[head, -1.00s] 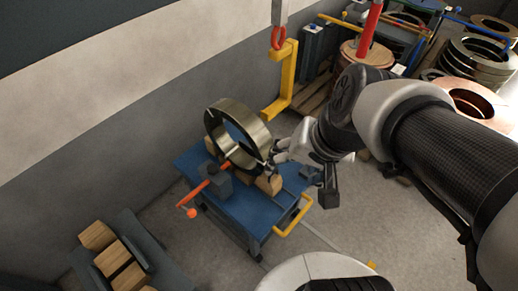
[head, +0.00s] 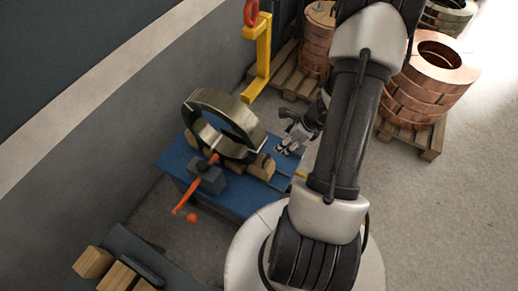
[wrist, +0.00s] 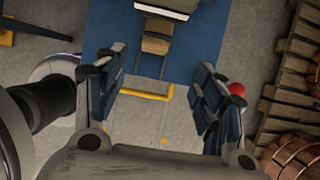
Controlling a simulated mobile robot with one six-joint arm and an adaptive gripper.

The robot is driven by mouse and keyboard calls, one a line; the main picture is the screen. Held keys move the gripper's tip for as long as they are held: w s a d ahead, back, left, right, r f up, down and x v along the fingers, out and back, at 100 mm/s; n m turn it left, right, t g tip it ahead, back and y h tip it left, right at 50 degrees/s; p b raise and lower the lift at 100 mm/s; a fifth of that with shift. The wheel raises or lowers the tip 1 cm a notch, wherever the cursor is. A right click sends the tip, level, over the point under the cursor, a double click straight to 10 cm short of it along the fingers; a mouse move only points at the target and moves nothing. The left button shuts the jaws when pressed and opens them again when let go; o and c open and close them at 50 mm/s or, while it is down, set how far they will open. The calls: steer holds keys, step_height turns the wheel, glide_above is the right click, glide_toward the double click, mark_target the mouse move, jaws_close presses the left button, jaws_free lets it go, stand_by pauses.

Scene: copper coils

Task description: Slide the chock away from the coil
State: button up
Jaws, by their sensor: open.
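The coil (head: 240,122), a brass-coloured ring, stands upright on the blue cart (head: 230,198). A wooden chock (head: 262,166) sits at the coil's right foot, close to it; I cannot tell whether they touch. Another wooden block (head: 190,138) is at its left side. My gripper (head: 288,148) is open and empty, to the right of the coil and chock, over the cart's right edge. In the wrist view the chock (wrist: 156,44) is ahead of the open fingers (wrist: 158,85), apart from them, with the coil's edge (wrist: 172,6) beyond.
An orange-handled clamp (head: 208,178) is on the cart's front side. A yellow cart handle (wrist: 148,95) shows between my fingers. A yellow hook (head: 259,60) hangs behind. Copper coils on a pallet (head: 430,138) stand right. A bin with wooden blocks (head: 118,276) is at lower left.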

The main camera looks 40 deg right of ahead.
mark_target(267, 158)
steer(key=b+x, duration=0.7)
steer(key=x, duration=1)
steer(key=shift+s+f, duration=0.1)
steer(key=shift+s, duration=0.1)
jaws_close()
